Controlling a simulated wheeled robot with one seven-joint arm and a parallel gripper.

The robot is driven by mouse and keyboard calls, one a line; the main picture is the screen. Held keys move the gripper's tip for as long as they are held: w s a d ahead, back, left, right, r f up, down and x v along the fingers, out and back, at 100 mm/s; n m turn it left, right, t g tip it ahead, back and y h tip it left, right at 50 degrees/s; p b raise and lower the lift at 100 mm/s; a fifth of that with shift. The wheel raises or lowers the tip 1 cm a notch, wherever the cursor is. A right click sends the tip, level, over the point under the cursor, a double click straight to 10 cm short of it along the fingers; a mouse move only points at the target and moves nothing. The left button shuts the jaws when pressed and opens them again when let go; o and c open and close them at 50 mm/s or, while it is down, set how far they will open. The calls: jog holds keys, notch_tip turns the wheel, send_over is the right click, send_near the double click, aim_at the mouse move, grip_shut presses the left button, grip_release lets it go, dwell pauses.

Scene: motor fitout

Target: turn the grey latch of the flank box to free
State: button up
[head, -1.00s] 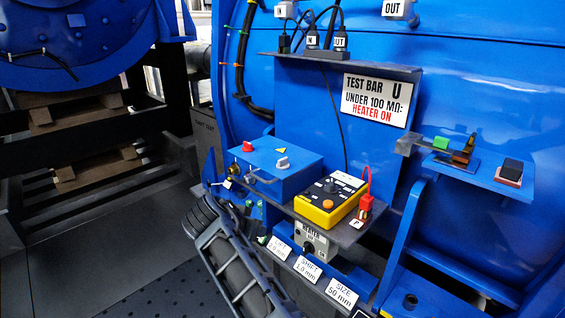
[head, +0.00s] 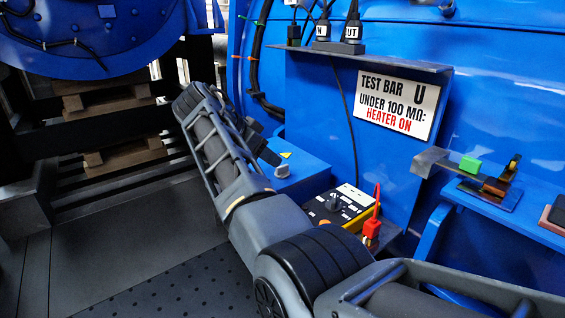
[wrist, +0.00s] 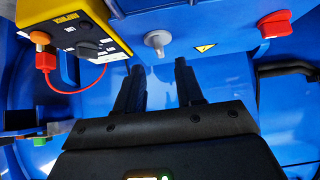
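The flank box is a blue box (head: 304,179) on the shelf, partly hidden behind my arm in the head view. In the wrist view the box (wrist: 225,22) fills the upper middle, with the grey latch (wrist: 157,40), a yellow warning triangle and a red knob (wrist: 275,24). My gripper (wrist: 158,67) is open and empty. Its two fingers point toward the latch, one on each side of its line, with the latch just beyond the tips. I see no contact.
A yellow tester (head: 338,206) with a red plug (head: 372,228) stands beside the box; the tester also shows in the wrist view (wrist: 85,30). A red wire loops from it. A dark cable runs behind.

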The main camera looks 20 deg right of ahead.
aim_at(282, 166)
jog(key=shift+x, duration=2.6)
jog(key=shift+c, duration=0.5)
grip_shut()
